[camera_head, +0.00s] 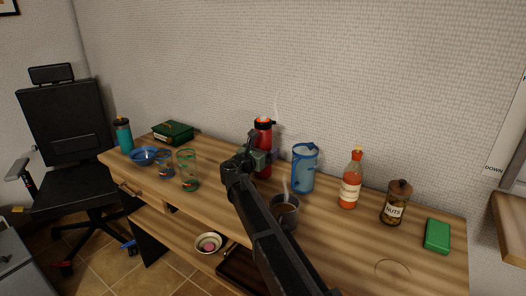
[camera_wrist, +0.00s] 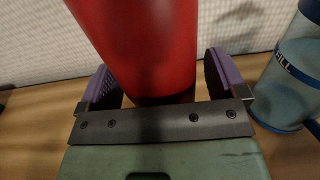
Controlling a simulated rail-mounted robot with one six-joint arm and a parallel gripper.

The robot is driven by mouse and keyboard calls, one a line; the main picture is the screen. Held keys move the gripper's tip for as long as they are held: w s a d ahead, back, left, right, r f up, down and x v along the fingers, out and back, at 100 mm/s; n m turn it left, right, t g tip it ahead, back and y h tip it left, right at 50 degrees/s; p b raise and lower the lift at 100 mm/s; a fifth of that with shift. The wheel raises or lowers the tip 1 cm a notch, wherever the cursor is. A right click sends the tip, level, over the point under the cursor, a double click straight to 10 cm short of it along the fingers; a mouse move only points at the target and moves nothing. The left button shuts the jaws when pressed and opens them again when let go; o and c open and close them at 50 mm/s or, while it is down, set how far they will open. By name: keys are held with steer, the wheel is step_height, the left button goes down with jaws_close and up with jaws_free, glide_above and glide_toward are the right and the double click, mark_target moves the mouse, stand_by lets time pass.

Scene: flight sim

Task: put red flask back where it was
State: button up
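The red flask (camera_head: 263,134) stands roughly upright at the back middle of the wooden desk in the head view, with a dark band near its top. My gripper (camera_head: 262,158) is around its lower part. In the wrist view the flask (camera_wrist: 145,45) is between the two purple fingers of my gripper (camera_wrist: 162,85), one on each side. The bar of my gripper hides its base there. Whether the fingers press on it, and whether its base touches the desk, I cannot tell. A thin circle outline (camera_head: 392,268) is on the bare desk at the front right.
A blue pitcher (camera_head: 304,170) stands close right of the flask. A steaming dark mug (camera_head: 285,211) is in front, beside my arm. An orange bottle (camera_head: 350,182), a nuts jar (camera_head: 396,204) and a green box (camera_head: 437,236) are further right. A green-rimmed glass (camera_head: 188,171) is left.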

steer(key=shift+r, duration=0.1)
steer(key=v, duration=1.2)
steer(key=shift+r, duration=0.15)
stand_by(1.4)
